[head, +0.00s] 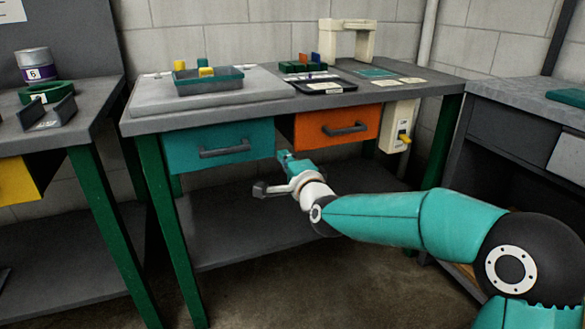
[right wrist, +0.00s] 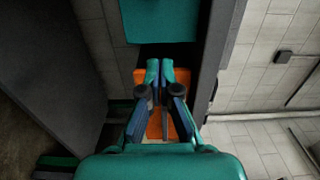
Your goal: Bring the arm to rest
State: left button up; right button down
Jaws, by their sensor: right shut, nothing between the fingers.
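My right arm (head: 420,221) reaches from the lower right of the head view toward the front of the middle workbench. My right gripper (head: 284,157) is in front of and below the drawers, near the gap between the teal drawer (head: 193,151) and the orange drawer (head: 313,130). In the right wrist view its two fingers (right wrist: 160,68) are together, with nothing held between them. Orange shows behind the fingers there, and a teal panel lies beyond their tips. I cannot tell whether the gripper touches a drawer. My left gripper is not in view.
The middle workbench (head: 150,99) carries a teal tray (head: 210,87), a black tray (head: 325,87) and a cream arch (head: 346,27). A lower shelf (head: 225,235) lies below. Other benches stand left (head: 95,95) and right (head: 510,90). The floor in front is clear.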

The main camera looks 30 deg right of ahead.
jog(key=s+a+f+n+g+y, duration=0.1)
jog(key=s+a+f+g, duration=0.15)
jog(key=f, duration=0.85)
jog(key=s+a+f+n+g+p, duration=0.1)
jog(key=s+a+f+g, duration=0.2)
jog(key=f, duration=0.7)
jog(key=s+a+f+n+g+y, duration=0.15)
jog(key=s+f, duration=0.25)
jog(key=f, duration=0.7)
jog(key=s+a+f+n+g+y, duration=0.1)
jog(key=s+a+f+n+g, duration=0.25)
jog(key=s+f, duration=0.6)
jog(key=s+a+f+n+g+y, duration=0.1)
jog(key=s+a+f+n+g, duration=0.3)
jog(key=s+f, duration=0.55)
jog(key=s+r+n+g, duration=0.3)
jog(key=s+n, duration=0.2)
jog(key=s, duration=0.3)
notch_tip(320, 180, up, 38)
jog(key=p, duration=3.8)
jog(key=shift+s+a+n+y+p, duration=0.15)
jog(key=shift+a+n+y+p, duration=0.2)
jog(key=shift+a+n+p, duration=0.1)
